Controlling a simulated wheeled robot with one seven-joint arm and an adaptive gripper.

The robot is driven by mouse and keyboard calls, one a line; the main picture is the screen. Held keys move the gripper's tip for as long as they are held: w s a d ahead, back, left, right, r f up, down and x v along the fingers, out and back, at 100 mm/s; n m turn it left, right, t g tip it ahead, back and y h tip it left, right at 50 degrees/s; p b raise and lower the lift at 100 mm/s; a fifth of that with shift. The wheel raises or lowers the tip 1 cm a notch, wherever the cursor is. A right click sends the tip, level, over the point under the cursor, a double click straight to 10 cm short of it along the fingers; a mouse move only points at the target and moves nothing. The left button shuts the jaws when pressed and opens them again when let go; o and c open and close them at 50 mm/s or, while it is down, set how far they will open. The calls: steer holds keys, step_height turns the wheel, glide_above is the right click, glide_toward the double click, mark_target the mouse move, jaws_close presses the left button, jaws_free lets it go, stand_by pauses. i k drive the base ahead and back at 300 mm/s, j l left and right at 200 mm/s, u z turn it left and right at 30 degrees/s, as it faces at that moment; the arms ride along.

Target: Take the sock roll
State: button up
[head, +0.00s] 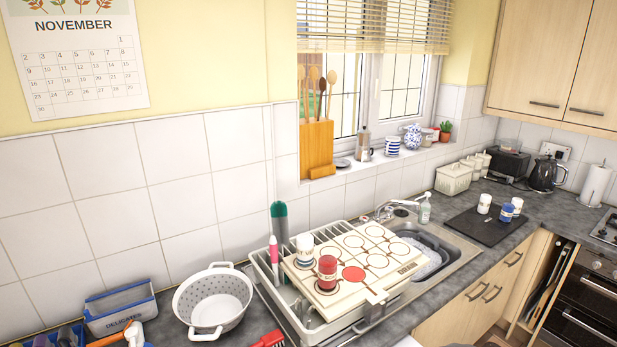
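I cannot pick out one sure sock roll. Small roll-like cylinders are the closest match. A red one (327,272) and a white one with a dark band (305,250) stand upright on a cream board with circles (372,243). The board lies across the dish rack and partly over the sink. More such cylinders, a white one (485,203) and a blue-and-white one (507,212), stand on a dark mat (470,227) right of the sink. My gripper is not in view.
A white colander (213,300) and a labelled blue-and-white tub (120,308) stand left of the dish rack (262,272). A tap (400,207) and soap bottle (425,208) rise behind the sink (458,247). A kettle (545,174) stands at the far right.

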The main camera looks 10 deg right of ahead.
mark_target(518, 202)
steer(key=i+l, duration=0.25)
steer(key=l, duration=0.45)
steer(key=i+l, duration=0.25)
steer(key=l, duration=0.4)
steer(key=i+l, duration=0.25)
steer(key=l, duration=0.45)
steer(key=i+l, duration=0.25)
steer(key=l, duration=0.4)
steer(key=i+l, duration=0.25)
steer(key=l, duration=0.45)
steer(key=i+l, duration=0.2)
steer(key=l, duration=0.45)
steer(key=i+l, duration=0.25)
steer(key=l, duration=0.45)
steer(key=i+l, duration=0.25)
steer(key=l, duration=0.4)
